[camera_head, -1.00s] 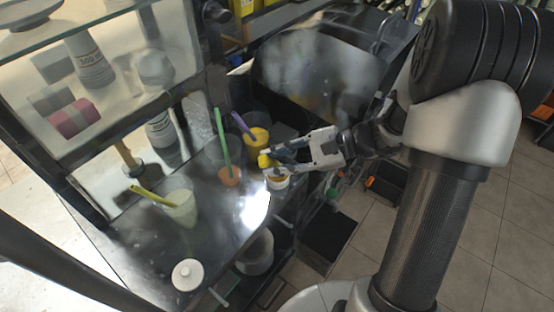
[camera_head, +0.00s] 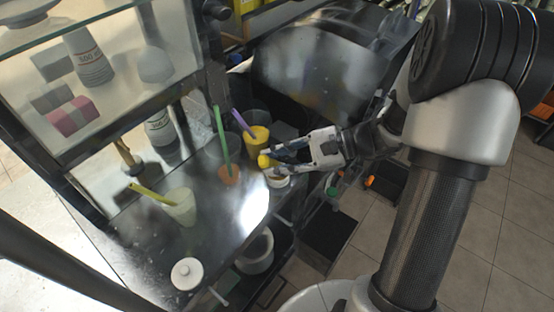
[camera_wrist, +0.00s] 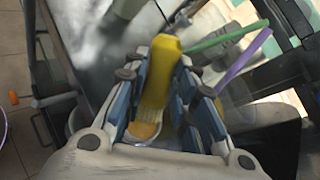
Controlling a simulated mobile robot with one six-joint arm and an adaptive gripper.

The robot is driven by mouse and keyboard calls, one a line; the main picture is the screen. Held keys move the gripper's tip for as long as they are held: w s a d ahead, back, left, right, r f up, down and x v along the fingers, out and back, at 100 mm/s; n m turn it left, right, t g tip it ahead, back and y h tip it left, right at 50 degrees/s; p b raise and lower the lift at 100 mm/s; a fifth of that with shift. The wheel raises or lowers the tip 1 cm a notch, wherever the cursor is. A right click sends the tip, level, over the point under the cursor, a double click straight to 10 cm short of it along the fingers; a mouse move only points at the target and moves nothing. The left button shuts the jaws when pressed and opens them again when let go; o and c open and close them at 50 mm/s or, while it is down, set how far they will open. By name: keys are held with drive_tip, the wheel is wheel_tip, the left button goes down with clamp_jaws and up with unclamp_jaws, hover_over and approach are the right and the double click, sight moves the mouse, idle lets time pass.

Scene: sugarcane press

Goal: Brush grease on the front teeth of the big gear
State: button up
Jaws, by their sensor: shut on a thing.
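My gripper (camera_head: 274,161) is shut on a yellow brush (camera_wrist: 163,65). The yellow brush end (camera_head: 263,160) also shows in the head view. In the wrist view its pale bristles point down at a small white pot (camera_wrist: 135,141) with orange-yellow grease (camera_wrist: 143,130). The bristle tips are at the grease; I cannot tell how deep they reach. In the head view the pot (camera_head: 277,182) stands on the dark counter under my gripper. I cannot make out the big gear in either view.
Near my gripper on the counter (camera_head: 150,245) are a yellow cup (camera_head: 258,142) with a purple stick, an orange cup (camera_head: 230,175) with a green stick, and a pale green cup (camera_head: 181,206). A white lidded jar (camera_head: 187,274) is at the front. A glass-fronted cabinet stands left.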

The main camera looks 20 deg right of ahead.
drive_tip(key=shift+f, duration=0.55)
idle(1.1)
drive_tip(key=shift+r, duration=0.1)
wheel_tip(320, 180, up, 7)
drive_tip(key=p, duration=0.5)
drive_tip(key=shift+p, duration=0.3)
drive_tip(key=shift+w, duration=0.1)
idle(0.5)
